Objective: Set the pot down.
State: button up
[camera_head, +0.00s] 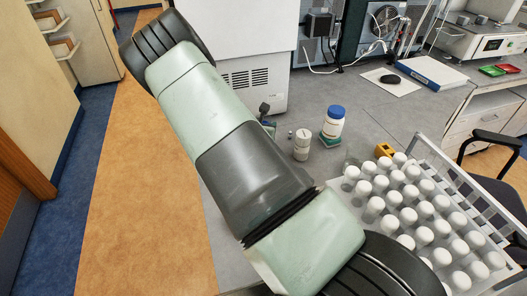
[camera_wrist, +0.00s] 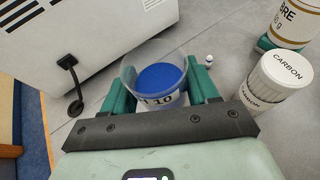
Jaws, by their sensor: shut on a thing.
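The pot (camera_wrist: 161,80) is a small container with a round blue top, a clear raised rim and a pale side marked "10". In the wrist view it sits between the two green fingers of my gripper (camera_wrist: 160,88), which is shut on it. The pot looks about upright over the grey bench. Its lower part is hidden by the dark gripper plate, so I cannot tell whether its base touches the bench. In the head view my arm covers the pot, and only a bit of green finger shows beside the arm.
A white "CARBON" jar (camera_wrist: 276,80) stands close right of my gripper. A blue-lidded jar (camera_head: 333,122) on a green base stands behind it. A small white item (camera_wrist: 208,61) lies beyond the fingers. A rack of white-capped vials (camera_head: 449,196) is right; a white machine (camera_wrist: 85,40) with a cable is left.

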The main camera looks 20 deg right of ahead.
notch_tip(320, 180, down, 9)
jog(key=shift+f, duration=0.1)
dwell(0.3)
jog(key=shift+f, duration=0.15)
jog(key=o, duration=1.1)
jog(key=shift+c, duration=0.2)
